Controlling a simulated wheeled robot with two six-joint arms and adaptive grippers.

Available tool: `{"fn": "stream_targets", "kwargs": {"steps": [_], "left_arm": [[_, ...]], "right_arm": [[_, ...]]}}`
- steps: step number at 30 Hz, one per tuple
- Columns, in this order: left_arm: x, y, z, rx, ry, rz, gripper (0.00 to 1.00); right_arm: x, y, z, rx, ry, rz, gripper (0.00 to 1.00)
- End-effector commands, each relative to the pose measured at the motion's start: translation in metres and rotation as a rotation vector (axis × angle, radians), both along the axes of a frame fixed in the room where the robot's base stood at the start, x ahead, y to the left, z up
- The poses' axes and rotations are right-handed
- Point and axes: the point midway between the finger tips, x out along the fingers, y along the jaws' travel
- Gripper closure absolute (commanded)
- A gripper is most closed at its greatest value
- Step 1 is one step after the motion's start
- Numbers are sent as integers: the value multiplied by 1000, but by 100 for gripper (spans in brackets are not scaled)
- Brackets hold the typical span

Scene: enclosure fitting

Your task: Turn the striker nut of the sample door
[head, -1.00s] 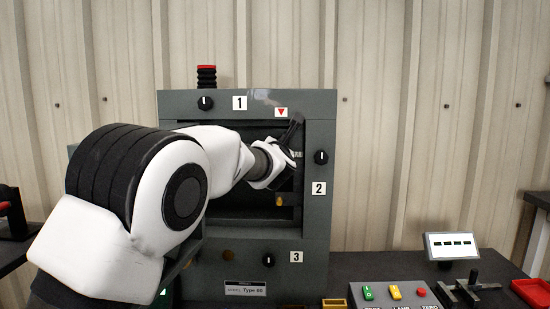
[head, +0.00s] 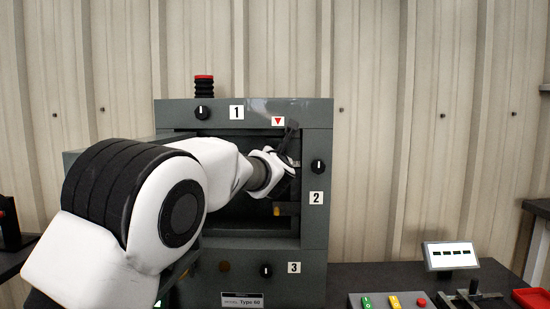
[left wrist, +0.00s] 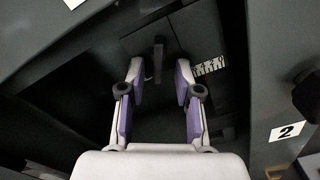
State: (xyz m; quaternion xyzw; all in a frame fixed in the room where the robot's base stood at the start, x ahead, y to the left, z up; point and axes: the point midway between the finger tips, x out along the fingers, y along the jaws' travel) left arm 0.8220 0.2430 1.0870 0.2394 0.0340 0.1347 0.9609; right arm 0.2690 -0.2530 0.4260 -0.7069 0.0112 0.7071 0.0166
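The grey enclosure (head: 315,228) stands on the bench with a dark recess in its front. My left arm reaches across that recess, and my left gripper (head: 290,138) is at its upper right, below the red triangle mark (head: 278,121). In the left wrist view the left gripper (left wrist: 157,72) is open, its two purple-lined fingers apart with nothing held. A dark narrow upright piece (left wrist: 158,58) shows just beyond and between the fingertips. A white marked scale (left wrist: 208,66) is right of them. I cannot clearly make out the striker nut. My right gripper is out of view.
Black knobs sit by labels 1 (head: 202,112), 2 (head: 318,166) and 3 (head: 266,270). A yellow-orange piece (head: 276,211) is low in the recess. Right of the enclosure are a button box (head: 380,300), a small display (head: 451,255) and a red tray (head: 533,299).

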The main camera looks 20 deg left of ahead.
Motion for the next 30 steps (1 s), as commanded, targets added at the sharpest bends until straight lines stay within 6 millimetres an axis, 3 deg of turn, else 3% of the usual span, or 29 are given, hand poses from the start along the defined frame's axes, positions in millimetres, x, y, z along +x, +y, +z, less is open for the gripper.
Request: {"fn": "stream_targets", "kwargs": {"steps": [5,8,15,21,30], "left_arm": [[-4,-1,1,1,-1,0,67],[-17,-5,2,2,-1,0,67],[-75,-23,2,5,0,-1,67],[-110,-32,0,2,0,0,67],[-115,-34,0,0,0,-1,67]], "right_arm": [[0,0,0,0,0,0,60],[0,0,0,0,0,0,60],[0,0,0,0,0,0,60],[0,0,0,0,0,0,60],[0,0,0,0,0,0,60]]}}
